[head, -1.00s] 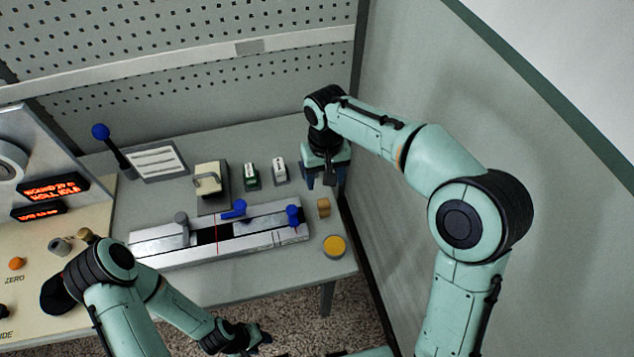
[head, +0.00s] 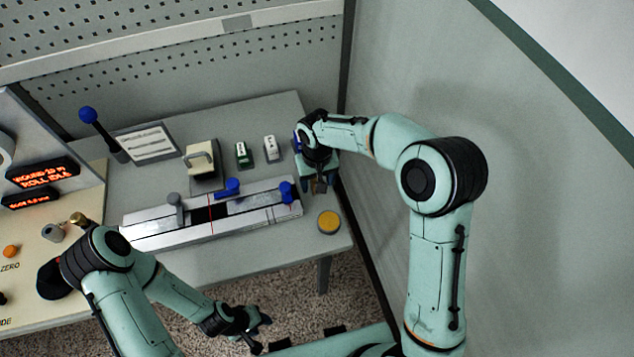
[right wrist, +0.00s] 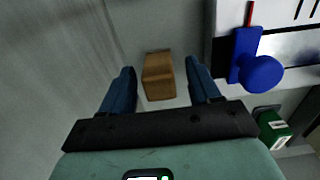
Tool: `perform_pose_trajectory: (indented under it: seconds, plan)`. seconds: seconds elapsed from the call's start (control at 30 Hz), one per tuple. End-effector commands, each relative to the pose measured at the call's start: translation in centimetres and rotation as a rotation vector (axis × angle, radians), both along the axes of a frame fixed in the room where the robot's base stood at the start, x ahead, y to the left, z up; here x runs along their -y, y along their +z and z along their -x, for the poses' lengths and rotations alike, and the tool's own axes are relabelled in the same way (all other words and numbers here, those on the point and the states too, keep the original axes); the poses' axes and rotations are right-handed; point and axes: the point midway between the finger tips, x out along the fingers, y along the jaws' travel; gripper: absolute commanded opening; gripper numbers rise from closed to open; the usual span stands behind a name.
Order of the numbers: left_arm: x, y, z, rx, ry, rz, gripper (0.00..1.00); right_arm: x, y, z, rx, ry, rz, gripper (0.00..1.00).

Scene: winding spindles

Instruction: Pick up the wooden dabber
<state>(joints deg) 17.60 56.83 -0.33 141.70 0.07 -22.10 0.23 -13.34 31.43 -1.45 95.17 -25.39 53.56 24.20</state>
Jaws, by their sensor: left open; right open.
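The wooden dabber (right wrist: 158,77) is a small brown block. In the right wrist view it lies between and slightly beyond the two blue fingers of my open right gripper, with gaps on both sides. In the head view my right gripper (head: 319,186) is above the dabber's place at the bench's right end and mostly hides it. My left gripper (head: 258,328) is open and empty, low in front of the bench, over the speckled floor.
A silver rail fixture (head: 150,228) with blue knobs lies left of the right gripper. A yellow-topped round pot (head: 329,222) stands in front of it. Green (head: 243,153) and white (head: 270,149) small items stand behind the rail. A grey partition (head: 400,90) is close on the right.

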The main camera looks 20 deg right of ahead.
Motion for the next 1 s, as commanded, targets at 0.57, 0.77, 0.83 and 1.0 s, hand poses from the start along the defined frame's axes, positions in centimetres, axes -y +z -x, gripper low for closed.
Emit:
perform_pose_trajectory:
  seconds: [0.57, 0.77, 0.83, 1.0]
  plan:
    - [0.0, -0.1, 0.1, 0.000, 0.000, 0.000, 0.43, 0.0, -0.7, 0.0, 0.000, -0.001, 0.000, 0.05]
    - [0.0, 0.0, 0.0, 0.000, 0.000, 0.000, 0.43, 0.0, -0.5, 0.0, 0.001, -0.001, -0.001, 0.05]
    - [0.0, 0.0, 0.0, 0.000, 0.000, 0.000, 0.43, 0.0, -0.1, 0.0, 0.002, -0.001, -0.001, 0.05]
    - [0.0, 0.2, -0.2, 0.002, 0.000, 0.000, 0.43, 0.0, 2.8, -0.1, 0.006, -0.002, -0.002, 0.05]
